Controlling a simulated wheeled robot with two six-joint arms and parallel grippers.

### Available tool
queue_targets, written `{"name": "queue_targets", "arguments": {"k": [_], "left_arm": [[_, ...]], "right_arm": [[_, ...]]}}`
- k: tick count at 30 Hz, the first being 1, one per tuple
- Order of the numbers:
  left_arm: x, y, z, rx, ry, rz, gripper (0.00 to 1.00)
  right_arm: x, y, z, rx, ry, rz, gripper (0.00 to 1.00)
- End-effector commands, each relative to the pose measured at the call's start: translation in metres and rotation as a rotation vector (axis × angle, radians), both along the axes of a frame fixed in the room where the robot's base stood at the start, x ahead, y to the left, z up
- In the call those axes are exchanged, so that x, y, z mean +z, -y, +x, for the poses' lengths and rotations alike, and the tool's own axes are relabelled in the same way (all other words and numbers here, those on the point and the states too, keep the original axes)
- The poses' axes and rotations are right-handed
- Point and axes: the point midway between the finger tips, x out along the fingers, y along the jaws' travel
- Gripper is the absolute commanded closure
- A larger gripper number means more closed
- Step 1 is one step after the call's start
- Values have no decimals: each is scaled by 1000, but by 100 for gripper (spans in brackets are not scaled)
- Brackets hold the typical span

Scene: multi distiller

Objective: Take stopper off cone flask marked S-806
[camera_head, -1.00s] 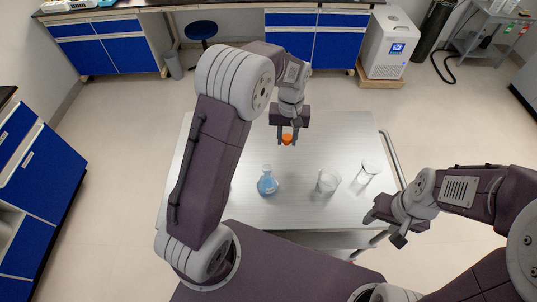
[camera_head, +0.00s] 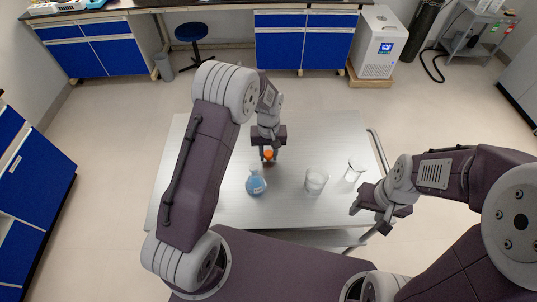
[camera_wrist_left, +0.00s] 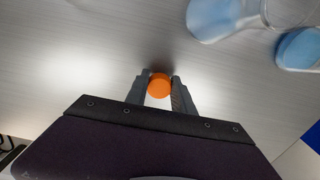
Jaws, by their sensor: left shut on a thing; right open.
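An orange stopper (camera_head: 268,154) is held between the fingertips of my left gripper (camera_head: 268,156), above the table and beyond the flask. The stopper also shows in the left wrist view (camera_wrist_left: 159,86) between both fingers. The cone flask (camera_head: 256,183) with blue liquid stands upright on the table; its neck is open. A label shows on it, but its text is too small to read. The stopper is apart from the flask. My right gripper (camera_head: 371,212) is open and empty at the table's right front edge.
Two clear beakers stand on the grey metal table (camera_head: 225,208): one (camera_head: 316,181) right of the flask, another (camera_head: 355,170) further right. Blue-tinted glassware shows at the upper right of the wrist view. The far table surface looks clear.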

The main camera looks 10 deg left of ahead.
Motion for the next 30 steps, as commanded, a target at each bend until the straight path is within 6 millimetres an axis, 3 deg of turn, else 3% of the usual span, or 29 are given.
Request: {"name": "queue_targets", "arguments": {"k": [11, 12, 14, 23, 26, 30], "left_arm": [[-10, 0, 0, 0, 1, -1, 100], [-9, 0, 0, 0, 1, -1, 62], [-9, 0, 0, 0, 1, -1, 49], [-7, 0, 1, 0, 2, 0, 49], [3, 0, 1, 0, 5, -1, 49], [38, 0, 2, 0, 10, -1, 49]], "right_arm": [[-2, 0, 0, 0, 0, 0, 47], [-1, 0, 0, 0, 0, 0, 47], [-1, 0, 0, 0, 0, 0, 47], [0, 0, 0, 0, 0, 0, 47], [0, 0, 0, 0, 0, 0, 47], [-2, 0, 0, 0, 0, 0, 47]]}}
